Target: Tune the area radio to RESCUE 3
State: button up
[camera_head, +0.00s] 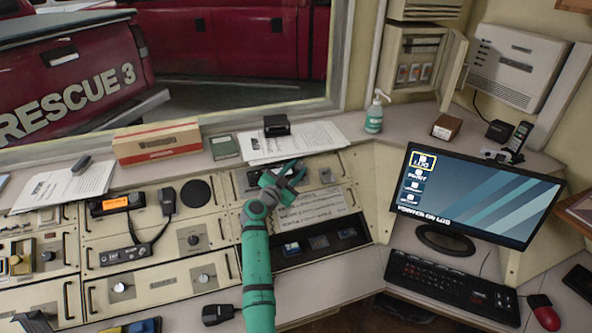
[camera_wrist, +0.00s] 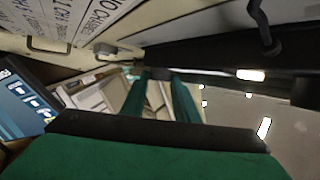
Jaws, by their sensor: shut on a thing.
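My gripper (camera_head: 285,177) is at the upper console panel (camera_head: 338,172), below the papers on the ledge. In the wrist view its two green fingers (camera_wrist: 160,78) close around a small dark part (camera_wrist: 158,73), which looks like a knob. My gripper hides most of this part in the head view. A small dark display (camera_head: 253,178) sits just left of the fingers, too small to read. A grey knob (camera_head: 326,175) is to their right. A radio with an orange display (camera_head: 115,203) and a handset stands further left; I cannot tell which unit is the area radio.
A printed placard (camera_head: 318,207) lies below my gripper. A monitor (camera_head: 478,195) and keyboard (camera_head: 452,287) stand at the right. A cardboard box (camera_head: 157,142), papers (camera_head: 290,142) and a sanitizer bottle (camera_head: 374,115) occupy the ledge. A red truck marked RESCUE 3 (camera_head: 70,75) shows through the window.

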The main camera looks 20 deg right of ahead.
jog(key=shift+s+d+f+n+t+y, duration=0.1)
jog(key=shift+s+d+n+t+y, duration=0.1)
jog(key=shift+n+t+y, duration=0.4)
jog(key=shift+s+d+f+n+t+y, duration=0.15)
jog(key=shift+n+t+y, duration=0.15)
jog(key=shift+n+t, duration=0.6)
jog(key=shift+n+t+y, duration=0.8)
jog(key=shift+n+y, duration=0.1)
jog(key=shift+n, duration=0.1)
jog(key=shift+s+d+n+t+y, duration=0.1)
jog(key=shift+d+n+t+y, duration=0.15)
jog(key=shift+n+t+y, duration=0.6)
jog(key=shift+d+n+t+y, duration=0.25)
jog(key=shift+n+t+y, duration=0.2)
jog(key=shift+n+y, duration=0.75)
jog(key=shift+d+n+t+y, duration=0.15)
jog(key=shift+n+t+y, duration=0.1)
jog(key=shift+n+y, duration=1.05)
jog(key=shift+d+n+t+y, duration=0.15)
jog(key=shift+n+t+y, duration=0.1)
jog(key=shift+n+y, duration=1)
jog(key=shift+d+n+g+y, duration=0.15)
jog(key=shift+n+g+y, duration=0.1)
jog(key=shift+n+y, duration=1.25)
jog(key=shift+d+n+g+y, duration=0.1)
jog(key=shift+n+g+y, duration=0.15)
jog(key=shift+n+y, duration=1.25)
jog(key=shift+a+r+y, duration=0.1)
jog(key=shift+y, duration=0.4)
